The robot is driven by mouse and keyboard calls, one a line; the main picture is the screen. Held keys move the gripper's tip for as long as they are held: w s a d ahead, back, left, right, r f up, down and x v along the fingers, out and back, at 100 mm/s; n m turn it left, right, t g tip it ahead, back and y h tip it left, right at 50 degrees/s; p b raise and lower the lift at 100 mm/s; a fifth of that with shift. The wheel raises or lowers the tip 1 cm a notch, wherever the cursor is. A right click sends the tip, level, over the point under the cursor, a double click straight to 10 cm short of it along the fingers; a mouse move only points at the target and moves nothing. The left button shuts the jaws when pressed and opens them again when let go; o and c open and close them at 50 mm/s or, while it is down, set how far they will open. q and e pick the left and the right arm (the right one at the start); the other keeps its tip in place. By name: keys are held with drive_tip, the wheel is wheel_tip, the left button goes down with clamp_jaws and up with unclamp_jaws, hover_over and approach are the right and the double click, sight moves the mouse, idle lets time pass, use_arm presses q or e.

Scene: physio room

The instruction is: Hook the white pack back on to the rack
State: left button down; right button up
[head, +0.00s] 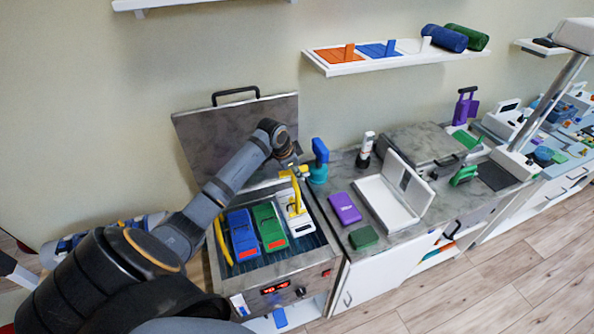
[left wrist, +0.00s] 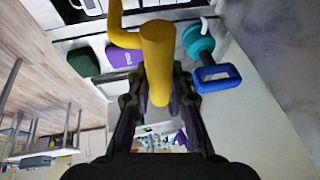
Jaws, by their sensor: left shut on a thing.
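The white pack (head: 298,222) is at the right end of the open steel tank (head: 270,268), beside a green pack (head: 269,226) and a blue pack (head: 242,234). A yellow bent bar (head: 297,190) rises from the white pack. My left gripper (head: 291,168) is shut on the top of this bar, above the tank's back right corner. In the left wrist view the yellow bar (left wrist: 158,60) lies between the fingers (left wrist: 158,100). I cannot tell whether the white pack hangs free or touches the rack. The rack is mostly hidden; a yellow curved piece (head: 222,241) shows at the tank's left. My right gripper is out of view.
The tank's raised lid (head: 225,135) stands behind my left arm. A blue and teal dumbbell-like object (head: 319,160) stands close right of the gripper. A purple box (head: 344,208), a green block (head: 363,238) and an open white case (head: 385,201) lie on the counter. A wall shelf (head: 385,61) is above.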

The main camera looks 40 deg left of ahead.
sight(295, 181)
use_arm(q)
drive_tip(key=shift+r+p, duration=0.1)
drive_tip(key=shift+p, duration=0.35)
idle(0.5)
drive_tip(key=shift+f+b, duration=1.45)
drive_tip(key=shift+f, duration=1.9)
drive_tip(key=s+d+p, duration=0.3)
drive_tip(key=s+d, duration=0.1)
drive_tip(key=d, duration=0.2)
drive_tip(key=shift+d, duration=0.25)
drive_tip(key=shift+r, duration=0.1)
idle(0.4)
